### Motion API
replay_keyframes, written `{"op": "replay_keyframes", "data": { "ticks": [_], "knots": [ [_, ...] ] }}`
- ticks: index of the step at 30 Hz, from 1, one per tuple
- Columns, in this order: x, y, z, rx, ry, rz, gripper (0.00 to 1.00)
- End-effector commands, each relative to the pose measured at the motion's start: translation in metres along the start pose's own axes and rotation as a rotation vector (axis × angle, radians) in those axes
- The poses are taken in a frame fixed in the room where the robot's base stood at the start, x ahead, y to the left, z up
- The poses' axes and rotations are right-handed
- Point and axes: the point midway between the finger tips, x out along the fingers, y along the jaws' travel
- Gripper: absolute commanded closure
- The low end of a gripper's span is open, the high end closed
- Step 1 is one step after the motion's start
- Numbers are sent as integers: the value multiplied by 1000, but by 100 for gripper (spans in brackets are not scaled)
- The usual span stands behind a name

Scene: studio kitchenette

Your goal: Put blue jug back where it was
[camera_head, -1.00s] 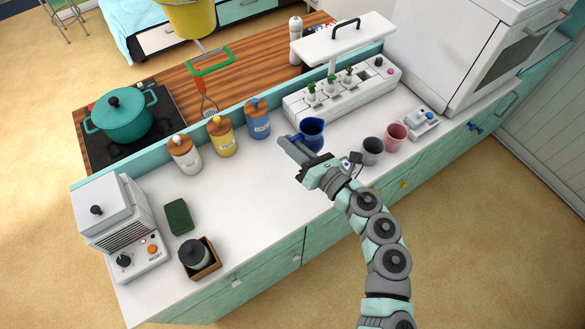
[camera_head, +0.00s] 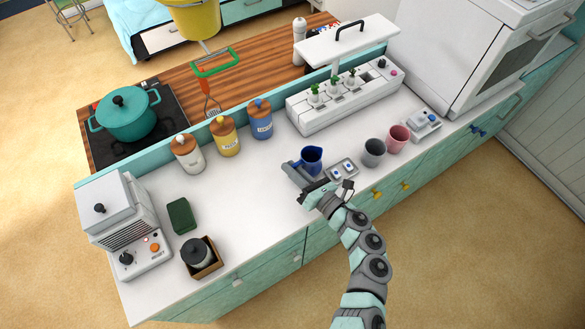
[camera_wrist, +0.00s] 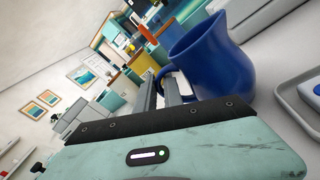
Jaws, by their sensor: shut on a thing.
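The blue jug (camera_head: 312,156) is on or just above the white counter, left of the small grey tray; the head view does not settle whether it touches the counter. It stands about upright in the head view. My gripper (camera_head: 291,167) is at the jug's left and near side, shut on it. In the wrist view the jug (camera_wrist: 213,52) fills the upper right, and the fingers (camera_wrist: 168,88) are at its handle. The fingertips are partly hidden by the jug.
A grey tray (camera_head: 335,176) with two small items lies right of the jug. A grey cup (camera_head: 374,151) and a pink cup (camera_head: 397,139) stand farther right. The planter (camera_head: 303,124) is behind. Canisters (camera_head: 225,134) stand back left.

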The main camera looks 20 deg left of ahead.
Motion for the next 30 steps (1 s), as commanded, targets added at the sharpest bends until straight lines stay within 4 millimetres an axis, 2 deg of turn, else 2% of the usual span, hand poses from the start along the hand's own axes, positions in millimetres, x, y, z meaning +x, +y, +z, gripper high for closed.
{"op": "replay_keyframes", "data": {
  "ticks": [9,10,18,29,30],
  "knots": [
    [0,-2,-3,-1,-1,0,100],
    [0,-2,-3,0,0,-1,88],
    [0,-2,-2,0,0,-1,67],
    [0,1,3,1,0,-2,67],
    [-6,-1,0,1,0,-3,67]
  ]
}}
